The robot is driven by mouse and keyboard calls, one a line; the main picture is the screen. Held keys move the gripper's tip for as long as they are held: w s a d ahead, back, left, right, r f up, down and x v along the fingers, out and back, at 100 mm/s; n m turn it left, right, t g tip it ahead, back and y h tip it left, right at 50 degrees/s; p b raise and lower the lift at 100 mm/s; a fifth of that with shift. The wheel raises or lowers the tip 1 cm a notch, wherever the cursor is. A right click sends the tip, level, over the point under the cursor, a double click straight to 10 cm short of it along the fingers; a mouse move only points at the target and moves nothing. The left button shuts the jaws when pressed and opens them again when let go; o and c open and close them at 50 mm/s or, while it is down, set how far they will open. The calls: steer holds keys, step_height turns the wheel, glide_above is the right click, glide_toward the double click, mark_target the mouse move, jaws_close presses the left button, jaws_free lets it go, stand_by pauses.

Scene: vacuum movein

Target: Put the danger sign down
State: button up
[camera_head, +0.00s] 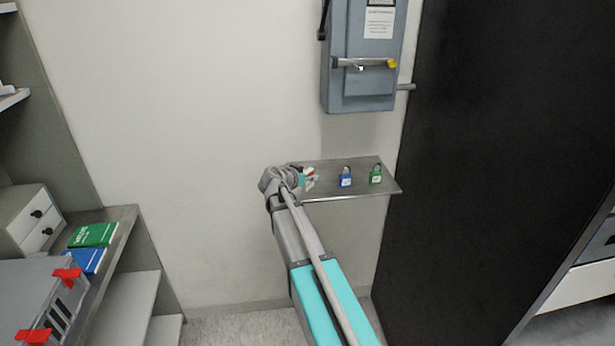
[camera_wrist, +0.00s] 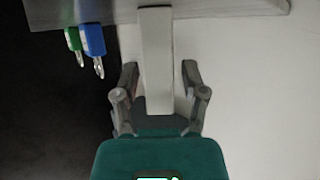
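The danger sign looks like a pale upright strip (camera_wrist: 155,50) in the wrist view, running from the shelf edge in between my fingers. In the head view a small red and white piece (camera_head: 311,178), seemingly the sign, shows at the left end of the metal shelf (camera_head: 345,186). My gripper (camera_wrist: 159,72) has its fingers apart, one on each side of the strip, with a visible gap at least on the right. In the head view my gripper (camera_head: 306,178) is low over the shelf's left end, partly hidden by my wrist. The sign's face and its contact with the shelf are unclear.
A blue padlock (camera_head: 346,180) and a green padlock (camera_head: 376,175) stand right of the sign on the shelf. A grey switch box (camera_head: 362,90) hangs above. A tall black cabinet (camera_head: 480,160) borders the right. Shelving with books (camera_head: 93,235) is left.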

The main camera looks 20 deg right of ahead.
stand_by(0.4)
steer(key=shift+a+r, duration=0.1)
steer(key=shift+r, duration=0.05)
steer(key=p+v, duration=0.5)
steer(key=v, duration=0.7)
stand_by(0.4)
steer(key=s+a+f+n+g+y, duration=0.3)
steer(key=s+a+f+n+y, duration=0.2)
steer(key=s, duration=0.5)
steer(key=s+a+f+n+g+y, duration=0.3)
steer(key=s+a+f+n+y, duration=0.3)
steer(key=s, duration=0.5)
steer(key=shift+a+f+n+g+y, duration=0.35)
steer(key=shift+a+n, duration=0.25)
steer(key=shift+a, duration=0.3)
